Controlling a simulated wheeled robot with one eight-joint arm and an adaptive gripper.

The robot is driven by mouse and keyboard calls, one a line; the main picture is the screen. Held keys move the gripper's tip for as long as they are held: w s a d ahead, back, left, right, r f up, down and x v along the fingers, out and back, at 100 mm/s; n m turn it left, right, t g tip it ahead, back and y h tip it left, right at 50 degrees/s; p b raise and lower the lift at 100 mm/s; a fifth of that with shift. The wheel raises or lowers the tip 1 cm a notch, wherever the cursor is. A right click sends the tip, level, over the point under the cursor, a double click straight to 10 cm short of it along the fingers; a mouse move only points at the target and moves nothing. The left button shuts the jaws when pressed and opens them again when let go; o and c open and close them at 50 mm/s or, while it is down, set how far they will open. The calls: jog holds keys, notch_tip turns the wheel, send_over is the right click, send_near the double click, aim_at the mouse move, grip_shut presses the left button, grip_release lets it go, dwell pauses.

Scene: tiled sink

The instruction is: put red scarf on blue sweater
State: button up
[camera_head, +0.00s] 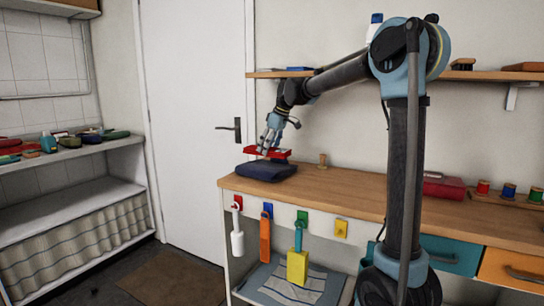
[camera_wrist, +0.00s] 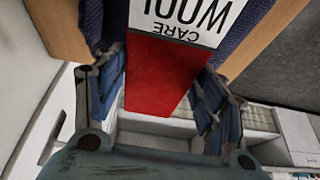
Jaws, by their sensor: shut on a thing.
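The red scarf (camera_head: 279,153) is a flat folded bundle held between the fingers of my gripper (camera_head: 267,147). The dark blue sweater (camera_head: 266,173) lies folded on the left end of the wooden counter. The scarf is directly over the sweater; I cannot tell whether they touch. In the wrist view the red scarf (camera_wrist: 157,78) fills the space between both fingers, with a white "WOOL CARE" label (camera_wrist: 180,18) at its top. The blue sweater (camera_wrist: 244,25) shows behind it, partly hidden.
A red folded item (camera_head: 444,187) and several thread spools stand farther right. A wall shelf (camera_head: 300,74) runs above. Tools hang below the front edge.

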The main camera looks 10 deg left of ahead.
aim_at(272, 148)
jog(key=shift+w+d, duration=0.3)
jog(key=shift+w, duration=0.45)
jog(key=shift+f, duration=1.75)
jog(key=o, duration=1.1)
jog(key=shift+f, duration=0.1)
